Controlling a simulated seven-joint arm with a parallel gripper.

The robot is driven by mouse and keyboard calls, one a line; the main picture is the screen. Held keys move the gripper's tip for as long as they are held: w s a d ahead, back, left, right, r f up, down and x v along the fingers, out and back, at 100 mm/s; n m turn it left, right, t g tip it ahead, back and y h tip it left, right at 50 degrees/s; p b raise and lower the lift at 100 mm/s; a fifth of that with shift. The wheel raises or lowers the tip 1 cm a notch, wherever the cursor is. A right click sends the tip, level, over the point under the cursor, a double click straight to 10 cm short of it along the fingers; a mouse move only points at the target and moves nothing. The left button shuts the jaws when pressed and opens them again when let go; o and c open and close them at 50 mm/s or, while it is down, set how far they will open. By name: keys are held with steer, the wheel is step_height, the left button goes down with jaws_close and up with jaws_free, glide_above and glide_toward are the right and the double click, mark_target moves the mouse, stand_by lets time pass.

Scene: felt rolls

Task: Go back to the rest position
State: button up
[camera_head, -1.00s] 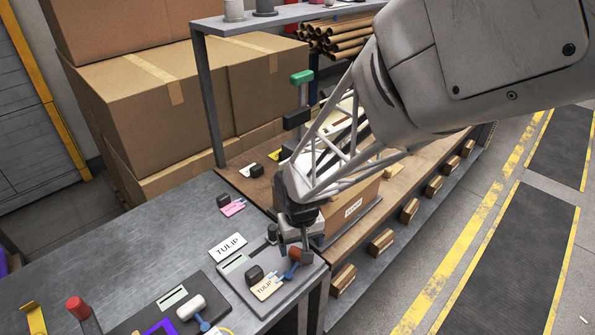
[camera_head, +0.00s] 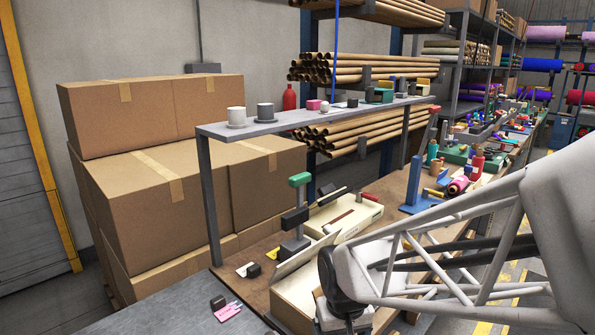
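My gripper (camera_head: 343,312) is at the bottom edge of the picture, at the end of my white lattice arm that comes in from the right. Only its dark wrist part shows clearly; the fingertips are cut off or hidden, so I cannot tell whether they are open or hold anything. It hangs in front of an open tan box (camera_head: 292,290) on the wooden bench. A pink tag (camera_head: 228,311) with a small dark block lies on the grey table (camera_head: 150,318) to its left.
A grey shelf (camera_head: 300,118) carrying cups and a red bottle (camera_head: 289,97) stands above the bench. A green-topped clamp (camera_head: 299,200) rises just left of the arm. Large cardboard boxes (camera_head: 150,190) fill the left. Rolls (camera_head: 370,68) are racked behind. More tools crowd the bench at right.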

steer(key=s+d+r+m+t, duration=0.1)
steer(key=s+d+r+m, duration=0.1)
steer(key=s+d+r, duration=0.8)
steer(key=shift+s+r+t, duration=0.3)
steer(key=shift+s+r, duration=0.25)
steer(key=shift+s, duration=0.6)
steer(key=shift+o, duration=0.2)
steer(key=shift+w, duration=0.1)
steer(key=w+a+f+m+g, duration=0.1)
steer(key=w+a+f, duration=0.4)
steer(key=a, duration=0.1)
steer(key=w+a+f+m, duration=0.2)
steer(key=w+a+f, duration=0.3)
steer(key=a, duration=0.1)
steer(key=w+a+f+m+g, duration=0.1)
steer(key=w+a+f, duration=0.4)
steer(key=a+f, duration=0.1)
steer(key=shift+w+f+m+g, duration=0.1)
steer(key=shift+w+m+g, duration=0.2)
steer(key=shift+w, duration=0.05)
steer(key=shift+f, duration=0.15)
steer(key=shift+f, duration=4.85)
